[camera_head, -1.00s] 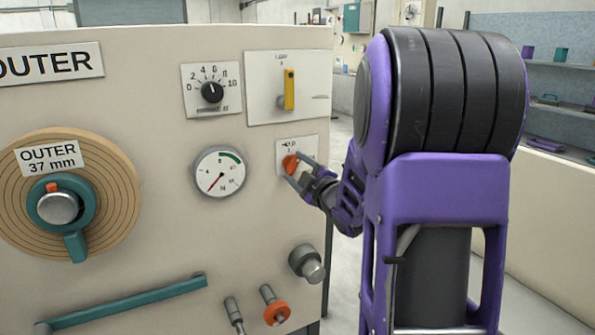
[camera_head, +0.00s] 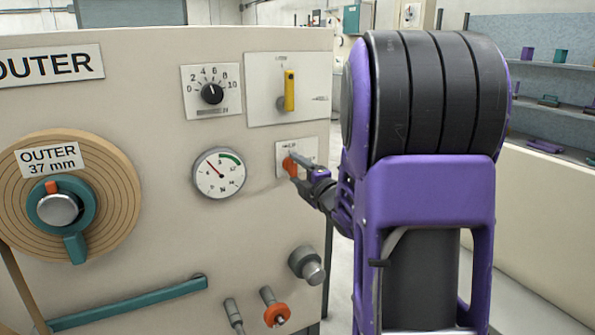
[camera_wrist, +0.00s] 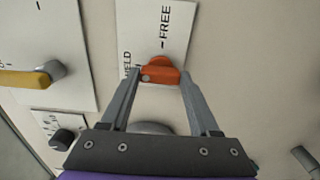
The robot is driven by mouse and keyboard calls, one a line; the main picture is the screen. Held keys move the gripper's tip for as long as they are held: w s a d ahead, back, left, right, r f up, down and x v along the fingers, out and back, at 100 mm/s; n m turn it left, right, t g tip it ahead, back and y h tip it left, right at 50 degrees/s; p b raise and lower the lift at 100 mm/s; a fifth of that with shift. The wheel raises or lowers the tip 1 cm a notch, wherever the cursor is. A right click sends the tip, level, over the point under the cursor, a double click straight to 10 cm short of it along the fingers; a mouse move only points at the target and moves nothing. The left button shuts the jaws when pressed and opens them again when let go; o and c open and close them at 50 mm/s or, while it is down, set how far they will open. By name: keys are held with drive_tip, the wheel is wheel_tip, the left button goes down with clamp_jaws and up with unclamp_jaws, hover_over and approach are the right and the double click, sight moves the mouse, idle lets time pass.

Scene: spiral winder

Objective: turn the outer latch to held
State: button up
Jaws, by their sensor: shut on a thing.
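The outer latch is a small orange knob (camera_head: 290,165) on a white plate at the right of the OUTER panel. It also shows in the wrist view as an orange knob (camera_wrist: 163,70) with a grey dot at its left end. The dot end lies toward the word HELD, and FREE is printed farther up the plate. My gripper (camera_wrist: 160,80) has one finger on each side of the knob and is shut on it. In the head view my gripper (camera_head: 298,170) reaches the knob from the right; its fingertips are small there.
A yellow lever (camera_head: 289,90) sits above the latch and a round gauge (camera_head: 219,173) to its left. A grey knob (camera_head: 307,264) and an orange-collared handle (camera_head: 276,312) stick out below. The OUTER spool (camera_head: 110,200) is at the left.

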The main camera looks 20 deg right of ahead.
idle(0.3)
drive_tip(key=o, duration=1.4)
drive_tip(key=shift+c, duration=0.2)
drive_tip(key=shift+s, duration=0.15)
